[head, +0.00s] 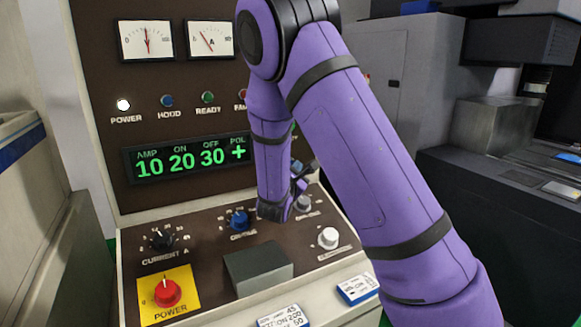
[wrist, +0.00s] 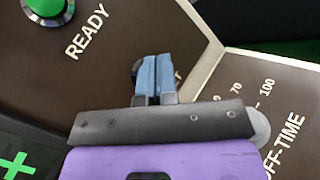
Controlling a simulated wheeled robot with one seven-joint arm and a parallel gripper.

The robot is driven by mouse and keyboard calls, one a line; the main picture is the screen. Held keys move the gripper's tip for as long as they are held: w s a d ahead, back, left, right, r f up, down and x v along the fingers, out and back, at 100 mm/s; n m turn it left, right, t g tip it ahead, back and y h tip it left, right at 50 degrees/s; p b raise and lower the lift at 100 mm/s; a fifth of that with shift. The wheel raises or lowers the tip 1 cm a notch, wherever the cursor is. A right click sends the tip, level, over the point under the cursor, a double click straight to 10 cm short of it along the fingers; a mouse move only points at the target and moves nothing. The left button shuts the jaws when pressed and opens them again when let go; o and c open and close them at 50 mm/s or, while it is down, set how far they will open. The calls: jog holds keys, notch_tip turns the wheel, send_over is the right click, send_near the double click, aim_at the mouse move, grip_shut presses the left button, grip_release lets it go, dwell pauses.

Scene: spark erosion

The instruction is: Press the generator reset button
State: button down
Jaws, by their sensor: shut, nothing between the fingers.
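My gripper (head: 299,180) is at the right of the generator panel, in front of its upright face and above the sloped console, partly hidden by my arm. In the wrist view its two blue-tipped fingers (wrist: 156,62) are shut together and empty. They overlap a dark round thing (wrist: 136,70) on the panel; I cannot tell whether they touch it. No button can be read as reset. A white round button (head: 328,238) sits at the console's lower right, its label too small to read. The lamp marked with "FA" is mostly hidden by my arm.
The console carries a current knob (head: 162,240), a blue knob (head: 238,219), a grey knob (head: 303,204), a red power knob (head: 167,293) and a raised grey block (head: 258,268). The green ready lamp (wrist: 46,5) and off-time scale flank my fingers in the wrist view.

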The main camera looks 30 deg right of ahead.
jog(key=shift+s, duration=3)
